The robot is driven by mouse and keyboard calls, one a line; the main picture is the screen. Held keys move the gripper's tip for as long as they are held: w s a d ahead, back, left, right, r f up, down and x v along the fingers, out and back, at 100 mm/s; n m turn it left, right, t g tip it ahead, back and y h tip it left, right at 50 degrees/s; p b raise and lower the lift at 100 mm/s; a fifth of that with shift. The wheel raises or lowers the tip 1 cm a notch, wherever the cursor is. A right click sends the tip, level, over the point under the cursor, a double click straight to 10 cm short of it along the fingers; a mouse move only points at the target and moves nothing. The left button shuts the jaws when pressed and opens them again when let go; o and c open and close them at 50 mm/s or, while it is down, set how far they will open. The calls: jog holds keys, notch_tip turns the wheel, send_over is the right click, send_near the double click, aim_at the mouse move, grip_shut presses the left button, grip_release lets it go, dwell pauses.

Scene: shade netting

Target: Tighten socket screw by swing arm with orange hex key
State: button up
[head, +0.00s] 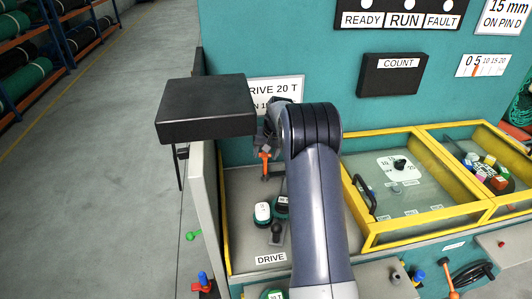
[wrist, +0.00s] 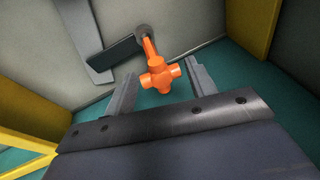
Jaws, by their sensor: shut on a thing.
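The orange hex key (wrist: 158,76) has a cross-shaped hub and a shaft that runs up in the wrist view. In the head view the orange key (head: 265,161) hangs below my gripper (head: 268,142), partly hidden by my arm, over the DRIVE compartment.
Green-and-white items (head: 263,212) lie in the DRIVE compartment, left of my arm. A yellow-framed glass cover (head: 412,190) is to the right. A black block (head: 206,110) juts out at the left. A teal panel (head: 300,50) stands behind; open floor (head: 110,150) lies left.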

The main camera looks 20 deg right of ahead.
jog(key=shift+f+b, duration=0.7)
jog(key=shift+f, duration=0.4)
jog(key=o, duration=1.6)
jog(key=p+v, duration=0.2)
jog(key=v, duration=0.8)
jog(key=shift+r, duration=0.3)
jog(key=shift+c, duration=0.5)
